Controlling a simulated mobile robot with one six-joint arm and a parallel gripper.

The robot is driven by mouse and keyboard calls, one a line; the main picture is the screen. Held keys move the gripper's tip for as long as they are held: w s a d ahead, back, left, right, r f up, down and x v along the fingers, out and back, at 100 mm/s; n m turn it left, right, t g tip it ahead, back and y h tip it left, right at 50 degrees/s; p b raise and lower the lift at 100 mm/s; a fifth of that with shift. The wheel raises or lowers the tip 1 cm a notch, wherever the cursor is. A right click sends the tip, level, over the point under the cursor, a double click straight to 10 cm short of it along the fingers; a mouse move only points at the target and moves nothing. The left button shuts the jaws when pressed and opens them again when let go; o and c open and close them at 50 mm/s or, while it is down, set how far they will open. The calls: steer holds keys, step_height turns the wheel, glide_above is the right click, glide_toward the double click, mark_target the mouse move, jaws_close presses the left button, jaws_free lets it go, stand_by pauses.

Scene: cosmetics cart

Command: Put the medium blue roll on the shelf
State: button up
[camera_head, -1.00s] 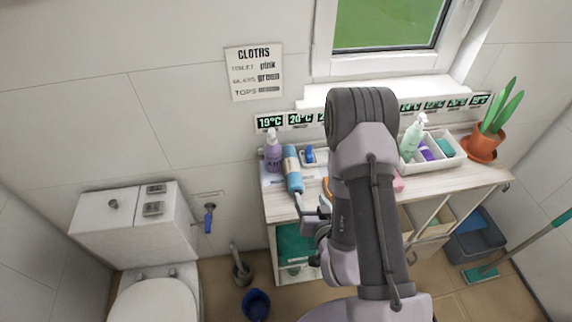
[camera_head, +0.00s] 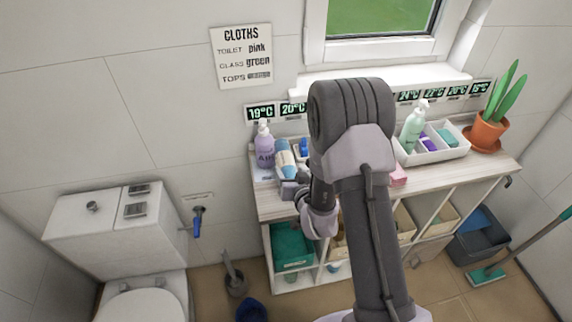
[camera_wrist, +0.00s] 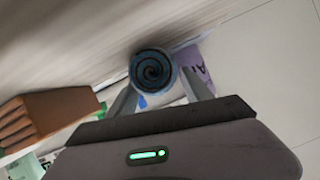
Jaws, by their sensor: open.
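The medium blue roll (camera_head: 286,160) is on the left part of the wooden cart top (camera_head: 277,208), beside the lilac pump bottle (camera_head: 265,150). In the wrist view the roll (camera_wrist: 153,70) shows end-on as a dark blue spiral. My gripper (camera_head: 289,181) is at the roll's near end. It is open, with one finger to either side of the roll end in the wrist view (camera_wrist: 160,97); contact cannot be told. The cart's open lower shelf (camera_head: 292,268) has compartments below the top. My arm hides the middle of the cart.
A white divided tray (camera_head: 440,156) with a green pump bottle (camera_head: 413,125) stands on the right of the top, near a potted plant (camera_head: 486,132). A teal bin (camera_head: 290,246) fills the lower left compartment. A brown block (camera_wrist: 45,115) shows in the wrist view.

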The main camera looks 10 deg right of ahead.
steer(key=x, duration=0.3)
steer(key=shift+w+f, duration=0.1)
jaws_close()
